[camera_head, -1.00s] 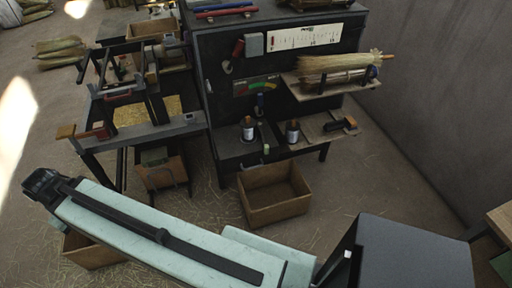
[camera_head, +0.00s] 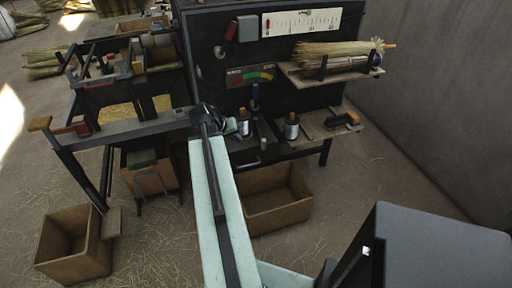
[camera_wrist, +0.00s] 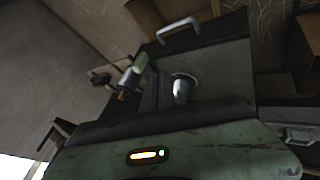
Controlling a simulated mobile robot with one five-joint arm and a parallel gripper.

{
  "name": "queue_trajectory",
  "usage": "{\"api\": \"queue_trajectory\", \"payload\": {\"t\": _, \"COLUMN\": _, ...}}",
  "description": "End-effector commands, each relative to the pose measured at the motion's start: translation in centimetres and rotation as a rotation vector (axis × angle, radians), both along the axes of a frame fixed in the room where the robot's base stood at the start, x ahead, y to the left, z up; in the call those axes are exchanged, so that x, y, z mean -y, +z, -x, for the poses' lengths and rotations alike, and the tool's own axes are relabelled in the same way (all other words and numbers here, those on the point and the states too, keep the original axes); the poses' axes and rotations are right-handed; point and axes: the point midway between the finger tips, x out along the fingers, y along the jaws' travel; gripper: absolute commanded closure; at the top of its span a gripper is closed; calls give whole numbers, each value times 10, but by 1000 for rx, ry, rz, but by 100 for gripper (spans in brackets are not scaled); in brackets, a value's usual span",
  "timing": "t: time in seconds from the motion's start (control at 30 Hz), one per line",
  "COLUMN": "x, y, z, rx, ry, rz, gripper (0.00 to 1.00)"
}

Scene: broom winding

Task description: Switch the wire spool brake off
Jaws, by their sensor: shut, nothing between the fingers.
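Two wire spools with white labels stand on the dark bench ledge in the head view, the left spool (camera_head: 243,126) and the right spool (camera_head: 291,127). A dark blue upright handle (camera_head: 255,97) and a small pale green knob (camera_head: 263,144) are near the left spool; I cannot tell which part is the brake. My arm's dark joint is left of the left spool, with a short mint link partly in front of it. My gripper's fingers do not show in either view. The wrist view looks upside down, with a pale metal cone (camera_wrist: 181,89) and metal handle (camera_wrist: 180,29).
A red-to-green gauge (camera_head: 250,76) is on the dark panel above the spools. A straw bundle (camera_head: 335,56) lies on the upper shelf. An open crate (camera_head: 278,200) stands below the ledge. A black frame bench (camera_head: 140,128) stands left. Another crate (camera_head: 72,247) is on the floor.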

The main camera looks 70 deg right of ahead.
Motion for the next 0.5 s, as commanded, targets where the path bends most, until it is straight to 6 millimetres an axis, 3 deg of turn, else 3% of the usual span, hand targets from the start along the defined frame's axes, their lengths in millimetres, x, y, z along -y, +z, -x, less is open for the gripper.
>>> {"api": "queue_trajectory", "payload": {"t": 0.27, "x": 1, "y": -3, "z": -1, "rx": 0, "ry": 2, "rz": -1, "gripper": 100}}
{"api": "queue_trajectory", "payload": {"t": 0.5, "x": 23, "y": -41, "z": 6, "rx": 2, "ry": 2, "rz": -2, "gripper": 100}}
